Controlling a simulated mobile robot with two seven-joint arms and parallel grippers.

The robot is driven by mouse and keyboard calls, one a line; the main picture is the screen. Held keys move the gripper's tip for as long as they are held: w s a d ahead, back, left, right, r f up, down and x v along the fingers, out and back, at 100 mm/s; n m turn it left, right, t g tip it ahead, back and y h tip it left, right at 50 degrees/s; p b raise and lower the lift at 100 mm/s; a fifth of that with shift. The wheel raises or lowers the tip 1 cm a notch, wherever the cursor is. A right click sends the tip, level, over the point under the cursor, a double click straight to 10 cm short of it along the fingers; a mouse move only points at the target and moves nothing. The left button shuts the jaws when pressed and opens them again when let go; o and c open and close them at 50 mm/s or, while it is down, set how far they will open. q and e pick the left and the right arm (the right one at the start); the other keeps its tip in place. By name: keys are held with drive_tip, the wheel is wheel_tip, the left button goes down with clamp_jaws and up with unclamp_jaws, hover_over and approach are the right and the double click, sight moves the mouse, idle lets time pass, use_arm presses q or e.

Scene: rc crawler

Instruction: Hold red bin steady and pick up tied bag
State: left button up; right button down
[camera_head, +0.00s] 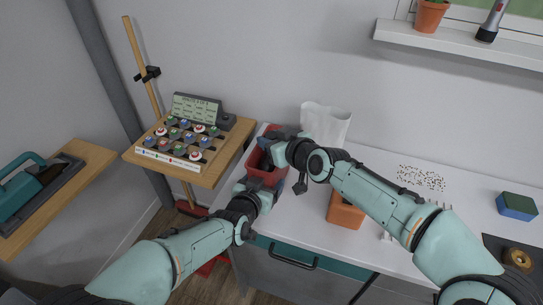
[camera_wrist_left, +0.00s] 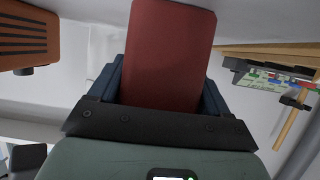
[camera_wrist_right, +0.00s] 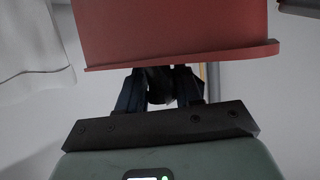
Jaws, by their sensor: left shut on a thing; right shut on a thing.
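The red bin (camera_head: 256,163) stands at the left end of the white counter; its red wall fills the middle of the left wrist view (camera_wrist_left: 170,55) and the top of the right wrist view (camera_wrist_right: 175,25). My left gripper (camera_head: 265,187) is shut on the bin's near wall. My right gripper (camera_head: 268,150) reaches over the bin from the right. In the right wrist view its fingers close around a small dark thing (camera_wrist_right: 160,88), apparently the tied bag's top, just past the bin's rim. Most of the bag is hidden by the bin and gripper.
A white paper bag (camera_head: 326,122) stands behind my right forearm. An orange box (camera_head: 345,211) is on the counter to the right of the bin. A wooden stand with a tray of coloured knobs (camera_head: 184,140) is close on the left. A blue-green block (camera_head: 517,206) lies far right.

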wheel_tip(320, 180, up, 10)
drive_tip(key=shift+r, duration=0.1)
use_arm(q)
drive_tip(key=o, duration=1)
